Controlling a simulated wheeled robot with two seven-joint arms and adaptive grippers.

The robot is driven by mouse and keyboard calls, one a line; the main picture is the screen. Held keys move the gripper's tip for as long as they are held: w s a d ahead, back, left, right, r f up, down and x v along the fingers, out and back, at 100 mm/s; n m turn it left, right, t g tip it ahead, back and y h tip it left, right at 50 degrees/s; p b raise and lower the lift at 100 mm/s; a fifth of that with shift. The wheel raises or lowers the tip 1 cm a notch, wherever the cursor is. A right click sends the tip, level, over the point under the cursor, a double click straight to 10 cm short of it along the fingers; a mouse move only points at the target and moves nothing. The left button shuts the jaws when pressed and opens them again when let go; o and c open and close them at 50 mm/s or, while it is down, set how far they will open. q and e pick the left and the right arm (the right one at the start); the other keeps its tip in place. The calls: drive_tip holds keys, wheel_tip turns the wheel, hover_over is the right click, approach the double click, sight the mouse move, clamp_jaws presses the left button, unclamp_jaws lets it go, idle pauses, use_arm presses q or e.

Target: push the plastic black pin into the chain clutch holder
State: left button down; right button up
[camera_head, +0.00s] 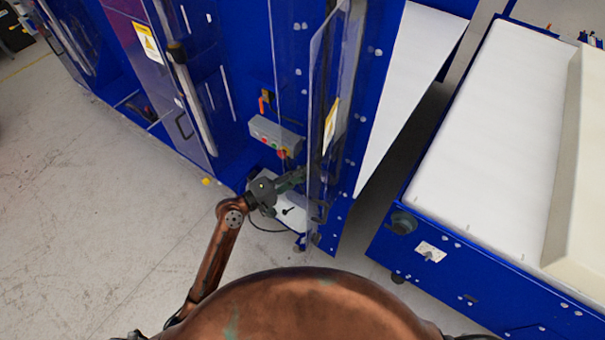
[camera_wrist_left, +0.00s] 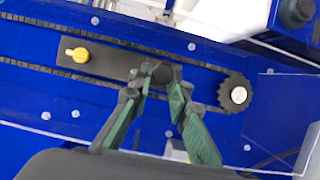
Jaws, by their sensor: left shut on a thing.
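My left gripper (camera_wrist_left: 163,82) has green-lined fingers closed around a round black piece, which looks like the black pin (camera_wrist_left: 165,73). The pin lies at the right end of a dark flat plate (camera_wrist_left: 115,61), which looks like the chain clutch holder, mounted on the blue machine wall. I cannot tell how deep the pin sits. A yellow knob (camera_wrist_left: 77,54) is on the plate's left part. In the head view my left gripper (camera_head: 300,178) reaches into the blue machine beside a clear door; pin and plate are too small to make out there. My right gripper is not in view.
A black toothed wheel (camera_wrist_left: 235,92) sits right of the pin, with black chain (camera_wrist_left: 50,70) along the plate. The clear door panel (camera_head: 318,110) stands close to my left arm. A grey control box (camera_head: 275,135) is above. Open floor (camera_head: 90,200) lies left.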

use_arm(q)
drive_tip(key=shift+w+d, duration=0.35)
drive_tip(key=shift+w, duration=0.1)
drive_tip(key=c, duration=1.7)
unclamp_jaws()
drive_tip(key=shift+c, duration=0.2)
drive_tip(key=shift+s+a+p, duration=0.15)
drive_tip(key=shift+s+a, duration=0.75)
drive_tip(key=shift+s, duration=0.3)
drive_tip(key=shift+s+a+p, duration=0.15)
drive_tip(key=shift+s+a, duration=0.7)
drive_tip(key=shift+s, duration=0.35)
